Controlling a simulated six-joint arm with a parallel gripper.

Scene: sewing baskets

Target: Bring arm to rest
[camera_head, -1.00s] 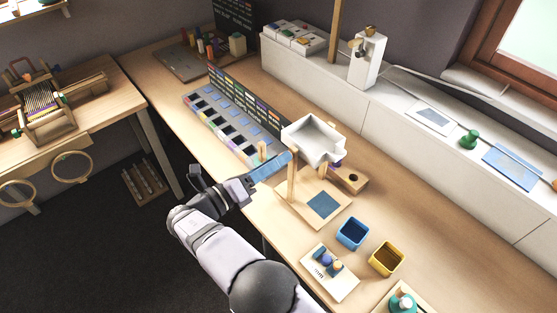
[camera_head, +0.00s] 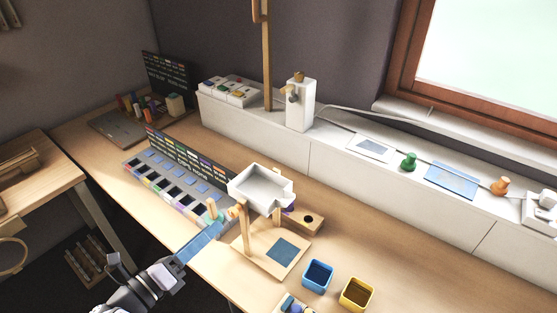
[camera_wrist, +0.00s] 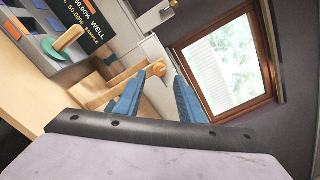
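My gripper (camera_head: 214,232) is over the front edge of the long wooden table, left of the white tray on wooden posts (camera_head: 262,186). In the wrist view its two blue fingers (camera_wrist: 157,95) stand apart with nothing held between them. Beyond the fingers in that view are pale wooden parts and an orange knob (camera_wrist: 158,68). My arm reaches in from the bottom left of the head view; most of it is out of frame.
A grey compartment rack (camera_head: 165,184) and a small wooden peg (camera_head: 212,209) are close to the gripper. A blue bin (camera_head: 317,276) and a yellow bin (camera_head: 356,295) stand at the front. A white ledge (camera_head: 345,175) runs along the back. The right tabletop is clear.

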